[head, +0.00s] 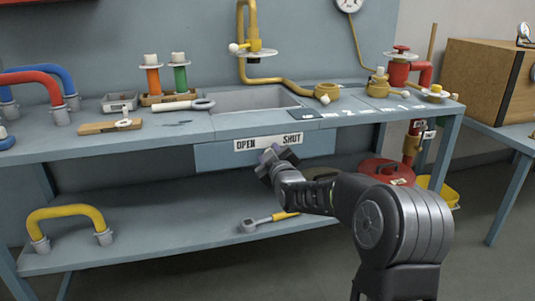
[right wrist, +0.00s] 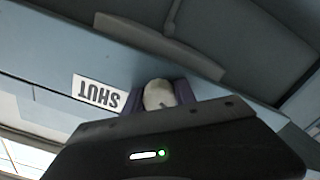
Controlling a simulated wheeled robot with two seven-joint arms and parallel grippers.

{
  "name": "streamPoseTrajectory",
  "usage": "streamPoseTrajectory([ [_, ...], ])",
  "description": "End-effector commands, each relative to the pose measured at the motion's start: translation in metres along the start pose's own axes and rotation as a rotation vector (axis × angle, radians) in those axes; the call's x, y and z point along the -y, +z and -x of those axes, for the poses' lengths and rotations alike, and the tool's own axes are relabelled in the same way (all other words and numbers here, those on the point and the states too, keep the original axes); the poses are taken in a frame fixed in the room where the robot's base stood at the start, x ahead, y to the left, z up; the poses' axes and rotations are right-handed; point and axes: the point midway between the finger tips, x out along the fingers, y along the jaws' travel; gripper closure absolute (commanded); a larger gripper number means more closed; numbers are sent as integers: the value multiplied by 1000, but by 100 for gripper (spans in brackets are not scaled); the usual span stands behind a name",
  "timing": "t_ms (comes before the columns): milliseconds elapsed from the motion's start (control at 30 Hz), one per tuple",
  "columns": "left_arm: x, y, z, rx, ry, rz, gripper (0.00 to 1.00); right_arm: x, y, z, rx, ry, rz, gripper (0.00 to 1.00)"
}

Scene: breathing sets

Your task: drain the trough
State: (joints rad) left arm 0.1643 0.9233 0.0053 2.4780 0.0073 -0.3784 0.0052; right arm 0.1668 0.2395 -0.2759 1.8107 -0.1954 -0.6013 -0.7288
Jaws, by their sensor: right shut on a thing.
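The trough (head: 262,98) is a grey basin sunk in the bench top under a yellow swan-neck pipe; how much liquid it holds cannot be seen. A white label (head: 268,143) reading OPEN at left and SHUT at right is on the bench's front panel. My right gripper (head: 277,156) is just below this label. In the right wrist view it is shut on a pale rounded knob (right wrist: 158,95), held between its dark purple fingers, with the SHUT label (right wrist: 97,94) beside it. My left gripper is not in view.
The bench top (head: 225,121) carries a white-handled ring tool (head: 185,105), orange (head: 152,78) and green (head: 180,76) pieces, and brass fittings. The lower shelf (head: 160,235) holds a yellow bent pipe (head: 68,212) and a wrench (head: 268,221). A red-lidded container (head: 385,171) is at right.

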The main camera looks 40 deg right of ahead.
Motion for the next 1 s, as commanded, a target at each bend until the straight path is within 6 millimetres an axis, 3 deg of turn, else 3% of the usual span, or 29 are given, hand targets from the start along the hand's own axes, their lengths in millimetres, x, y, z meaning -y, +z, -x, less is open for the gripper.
streamPoseTrajectory([
  [433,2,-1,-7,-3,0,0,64,1,0,0,0,0,306,100],
  [1000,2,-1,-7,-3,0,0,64,1,0,0,0,0,363,100],
])
